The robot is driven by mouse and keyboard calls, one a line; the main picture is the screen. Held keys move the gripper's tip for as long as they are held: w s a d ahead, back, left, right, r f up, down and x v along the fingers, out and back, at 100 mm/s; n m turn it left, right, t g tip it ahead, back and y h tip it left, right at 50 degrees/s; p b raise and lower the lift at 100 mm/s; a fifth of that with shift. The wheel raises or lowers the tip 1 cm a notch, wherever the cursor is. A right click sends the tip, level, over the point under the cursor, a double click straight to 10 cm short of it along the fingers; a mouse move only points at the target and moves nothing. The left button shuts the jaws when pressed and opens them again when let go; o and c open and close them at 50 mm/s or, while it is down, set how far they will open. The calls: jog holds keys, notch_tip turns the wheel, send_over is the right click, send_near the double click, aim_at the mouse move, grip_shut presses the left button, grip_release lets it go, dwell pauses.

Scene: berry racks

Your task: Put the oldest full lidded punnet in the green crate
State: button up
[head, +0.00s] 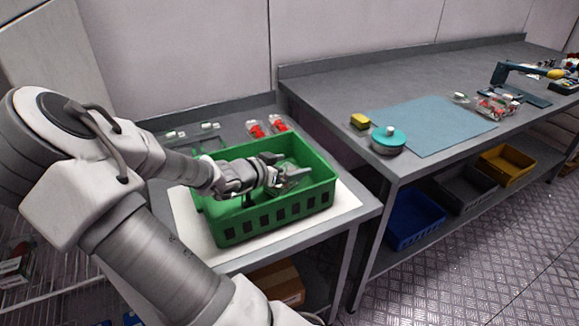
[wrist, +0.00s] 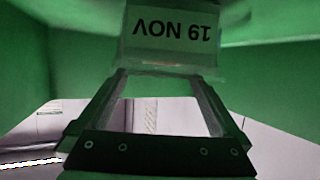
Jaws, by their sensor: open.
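The green crate (head: 270,218) stands on a white board on the low left bench in the head view. Its green walls (wrist: 25,75) surround the wrist view. My gripper (head: 288,178) is inside the crate's opening, with its fingers open (wrist: 160,78). A clear punnet with a label reading "19 NOV" (wrist: 170,32), upside down in the wrist view, is just beyond the fingertips. I cannot tell whether the fingers touch it. Its contents are not readable. Two punnets with red contents, one (head: 256,129) and another (head: 278,123), lie behind the crate.
Small clear items (head: 210,127) stand behind the crate at left. The right bench holds a yellow sponge (head: 360,121), a teal-topped round tin (head: 388,140), a blue mat (head: 430,125) and a punnet with red contents (head: 497,108). Coloured bins, including a blue one (head: 415,220), sit below.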

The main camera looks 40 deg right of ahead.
jog(key=p+v, duration=0.3)
jog(key=v, duration=0.4)
jog(key=shift+a+r+p, duration=0.3)
jog(key=shift+r, duration=0.05)
